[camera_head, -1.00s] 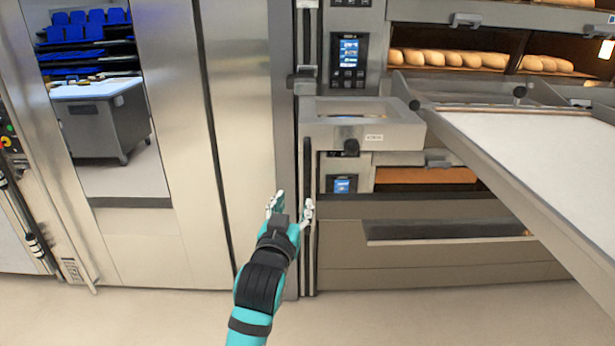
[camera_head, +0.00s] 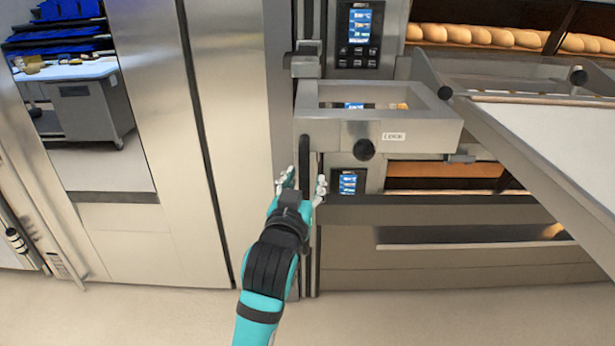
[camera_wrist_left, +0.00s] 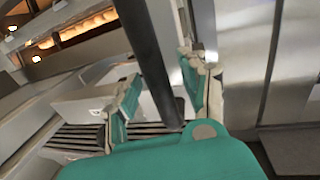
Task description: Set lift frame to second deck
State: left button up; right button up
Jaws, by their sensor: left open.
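The lift frame (camera_head: 425,133) is a square metal frame with a black knob (camera_head: 364,149) on its front, at the height between two oven control panels. A dark vertical bar (camera_head: 304,165) hangs at its left side. My left gripper (camera_head: 304,184) is open at the lower part of this bar. In the left wrist view the dark bar (camera_wrist_left: 146,50) passes between the two open fingers (camera_wrist_left: 160,90); I cannot tell whether they touch it. The upper deck (camera_head: 500,37) holds several loaves. A lower deck (camera_head: 445,170) glows below the frame. My right gripper is not in view.
A loader with a pale surface (camera_head: 560,130) reaches in from the right beside the lift frame. Steel cabinet panels (camera_head: 230,130) stand on the left. A grey worktable (camera_head: 88,110) shows through the opening. The floor (camera_head: 420,310) in front is clear.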

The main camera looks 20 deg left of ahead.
pick_arm(q)
jog(key=shift+s+r, duration=0.1)
jog(key=shift+s, duration=0.05)
jog(key=shift+c, duration=0.9)
grip_shut()
jog(key=shift+w, duration=0.25)
